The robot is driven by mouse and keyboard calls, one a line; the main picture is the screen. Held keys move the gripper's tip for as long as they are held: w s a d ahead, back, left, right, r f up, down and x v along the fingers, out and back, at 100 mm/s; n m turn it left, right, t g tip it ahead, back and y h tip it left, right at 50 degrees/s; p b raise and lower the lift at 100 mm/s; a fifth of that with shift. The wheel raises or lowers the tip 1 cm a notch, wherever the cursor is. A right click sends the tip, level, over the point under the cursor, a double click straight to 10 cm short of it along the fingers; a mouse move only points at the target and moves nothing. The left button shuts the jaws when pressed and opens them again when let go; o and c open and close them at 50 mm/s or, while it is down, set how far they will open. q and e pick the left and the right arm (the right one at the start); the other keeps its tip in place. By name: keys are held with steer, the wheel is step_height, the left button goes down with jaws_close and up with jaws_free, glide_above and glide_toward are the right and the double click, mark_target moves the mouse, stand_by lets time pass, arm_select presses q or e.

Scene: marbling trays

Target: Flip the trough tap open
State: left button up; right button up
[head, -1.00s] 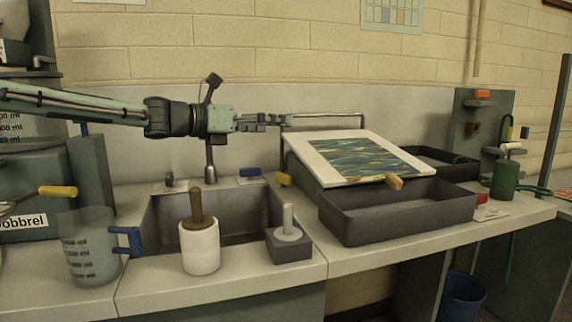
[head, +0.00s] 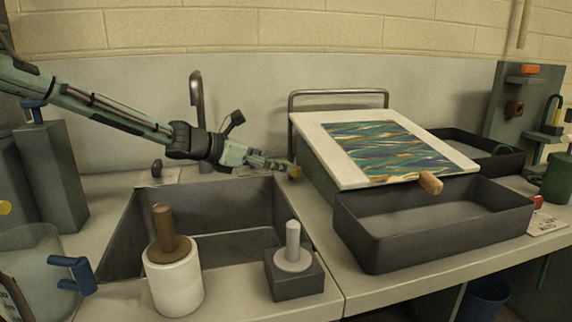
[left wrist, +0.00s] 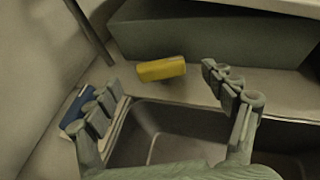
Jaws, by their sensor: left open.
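A yellow handle (head: 295,172) stands at the back counter edge, just right of the sink; I take it as the trough tap, though its mount is unclear. It also shows in the left wrist view (left wrist: 162,70), ahead of and between the fingers. My left gripper (head: 273,165) is open, its fingers spread with the handle beyond their tips in the left wrist view (left wrist: 168,88). A gap shows between handle and fingers there; contact is hard to judge in the head view. A blue handle (left wrist: 76,107) lies beside the left finger, partly hidden. My right gripper is out of view.
The sink (head: 235,210) lies below my left arm, with a tall grey spout (head: 197,95) behind. A slanted board (head: 308,140) and dark tray (head: 430,235) stand to the right. A white roller (head: 174,285) and grey block (head: 294,283) stand in front.

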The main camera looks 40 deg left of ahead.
arm_select(q)
steer(key=shift+x, duration=2.25)
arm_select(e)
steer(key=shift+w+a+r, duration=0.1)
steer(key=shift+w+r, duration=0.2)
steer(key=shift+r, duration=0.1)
arm_select(q)
steer(key=shift+c, duration=0.4)
